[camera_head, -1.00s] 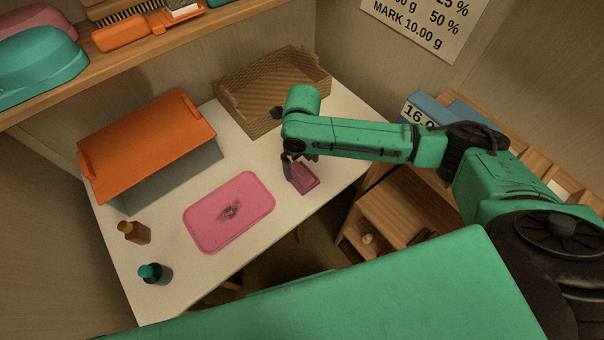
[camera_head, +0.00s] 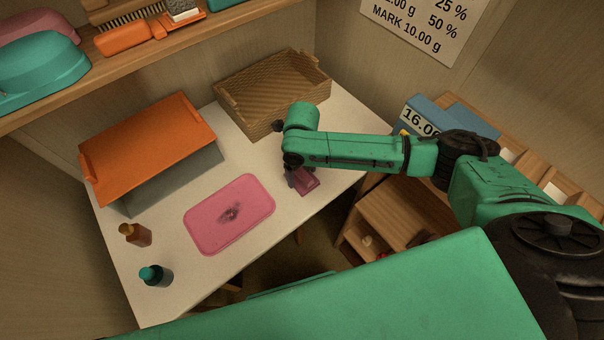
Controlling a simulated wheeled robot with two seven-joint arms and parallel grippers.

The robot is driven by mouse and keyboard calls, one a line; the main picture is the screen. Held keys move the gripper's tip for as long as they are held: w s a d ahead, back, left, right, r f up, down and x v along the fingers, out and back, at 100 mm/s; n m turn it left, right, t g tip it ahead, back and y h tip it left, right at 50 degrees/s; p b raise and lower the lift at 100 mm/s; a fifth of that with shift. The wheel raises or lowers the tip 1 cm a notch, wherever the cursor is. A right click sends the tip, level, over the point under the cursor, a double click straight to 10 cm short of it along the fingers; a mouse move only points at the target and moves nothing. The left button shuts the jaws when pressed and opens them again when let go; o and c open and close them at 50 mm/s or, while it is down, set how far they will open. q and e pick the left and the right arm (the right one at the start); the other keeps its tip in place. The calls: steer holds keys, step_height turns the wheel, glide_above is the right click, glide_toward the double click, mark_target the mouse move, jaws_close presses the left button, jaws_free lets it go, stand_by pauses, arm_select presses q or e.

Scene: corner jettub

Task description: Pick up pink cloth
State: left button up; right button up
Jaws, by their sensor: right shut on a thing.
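The pink cloth (camera_head: 307,184) is a small dark-pink folded piece on the white table (camera_head: 170,232), near its right front edge. My right gripper (camera_head: 295,178) points down at the cloth's left part and is shut on it. The fingers are small and partly hidden under the wrist. I cannot tell whether the cloth is clear of the table. A pink tray (camera_head: 205,229) with a dark smudge in its middle lies just left of the cloth. My left gripper is not in view.
An orange-lidded grey box (camera_head: 150,145) and a wicker basket (camera_head: 262,97) stand at the back of the table. A wooden shelf unit (camera_head: 390,215) is to the right.

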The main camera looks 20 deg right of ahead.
mark_target(302, 171)
step_height(302, 171, up, 19)
steer(key=shift+r, duration=0.15)
